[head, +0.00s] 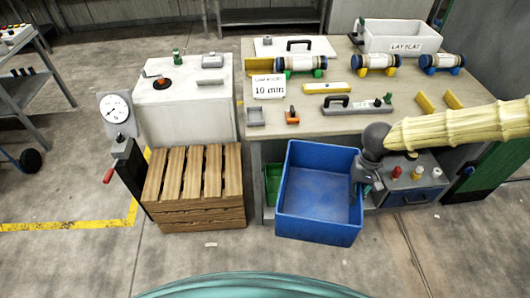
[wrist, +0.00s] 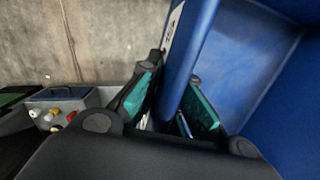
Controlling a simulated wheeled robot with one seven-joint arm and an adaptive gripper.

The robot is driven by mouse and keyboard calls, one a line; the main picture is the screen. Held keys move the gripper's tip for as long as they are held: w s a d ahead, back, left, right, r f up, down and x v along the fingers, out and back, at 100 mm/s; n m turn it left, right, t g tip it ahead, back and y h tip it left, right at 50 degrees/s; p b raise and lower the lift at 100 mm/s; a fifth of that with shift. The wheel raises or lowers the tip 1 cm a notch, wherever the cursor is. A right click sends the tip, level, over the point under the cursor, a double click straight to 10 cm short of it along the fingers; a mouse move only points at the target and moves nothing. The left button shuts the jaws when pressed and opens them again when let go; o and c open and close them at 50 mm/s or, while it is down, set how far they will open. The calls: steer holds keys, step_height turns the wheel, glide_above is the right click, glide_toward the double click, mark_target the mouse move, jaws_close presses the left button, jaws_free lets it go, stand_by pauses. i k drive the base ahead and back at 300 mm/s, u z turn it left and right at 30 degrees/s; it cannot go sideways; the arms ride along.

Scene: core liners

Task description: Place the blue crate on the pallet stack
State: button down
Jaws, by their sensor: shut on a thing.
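The blue crate (head: 318,190) is an open, empty bin in front of the workbench in the head view. My gripper (head: 366,185) is at its right wall. In the wrist view the two green-padded fingers of my gripper (wrist: 175,112) stand on either side of the crate wall (wrist: 190,50), shut on it. The crate looks roughly level; its underside is hidden, so I cannot tell how far it is above the floor. The pallet stack (head: 195,187) is wooden, with slatted tops, and stands to the left of the crate with a gap between them. Its top is bare.
The workbench (head: 345,122) behind holds several cylinders, tools and a white bin (head: 400,37). A white cabinet (head: 185,108) stands behind the pallets. A post with a dial gauge (head: 116,108) is at their left. A grey box with knobs (head: 412,182) is right of the crate.

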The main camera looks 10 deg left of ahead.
mark_target(194, 168)
steer(key=u, duration=1.2)
steer(key=i, duration=0.65)
steer(key=u, duration=1)
